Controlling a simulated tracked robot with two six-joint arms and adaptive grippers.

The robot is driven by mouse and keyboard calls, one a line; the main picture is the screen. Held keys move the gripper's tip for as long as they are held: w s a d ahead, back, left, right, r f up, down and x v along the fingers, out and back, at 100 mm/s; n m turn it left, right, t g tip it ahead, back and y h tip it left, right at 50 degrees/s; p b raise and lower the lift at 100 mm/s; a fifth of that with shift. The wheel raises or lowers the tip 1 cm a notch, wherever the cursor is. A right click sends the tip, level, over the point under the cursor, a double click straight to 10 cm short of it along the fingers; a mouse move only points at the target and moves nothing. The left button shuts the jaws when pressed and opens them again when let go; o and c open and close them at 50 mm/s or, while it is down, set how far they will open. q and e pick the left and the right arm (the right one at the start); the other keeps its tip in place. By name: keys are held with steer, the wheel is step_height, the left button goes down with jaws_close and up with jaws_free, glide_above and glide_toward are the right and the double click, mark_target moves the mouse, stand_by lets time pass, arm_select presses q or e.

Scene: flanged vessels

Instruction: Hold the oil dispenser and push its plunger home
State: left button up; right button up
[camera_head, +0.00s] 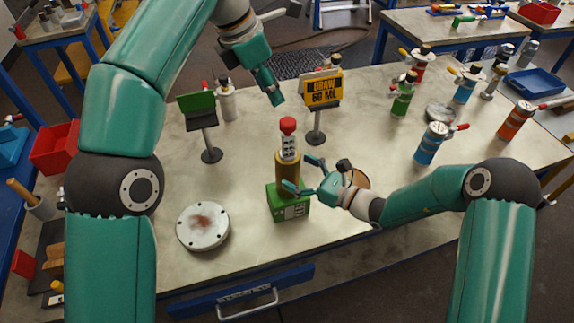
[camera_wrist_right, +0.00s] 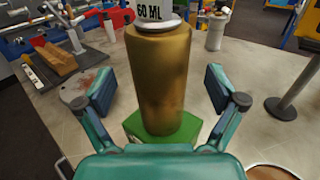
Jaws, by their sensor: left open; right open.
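The oil dispenser (camera_head: 287,168) stands upright on the table, with a green base (camera_head: 288,208), a brass body (camera_wrist_right: 158,75), a white marked scale section and a red plunger knob (camera_head: 288,124) on top. The knob sits raised above the scale section. My right gripper (camera_head: 298,171) is open, its fingers on either side of the brass body; in the right wrist view (camera_wrist_right: 158,88) gaps show between both fingers and the brass. My left gripper (camera_head: 272,92) is open and empty, pointing down above the table, higher and left of the red knob in the head view.
A yellow "DRAW 60 ML" sign (camera_head: 321,89) and a green panel (camera_head: 197,102) stand on posts behind the dispenser. A round stained plate (camera_head: 203,227) lies front left. Several coloured flanged vessels, including a blue one (camera_head: 430,143), stand at right.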

steer(key=shift+x, duration=1.6)
steer(key=c, duration=1.6)
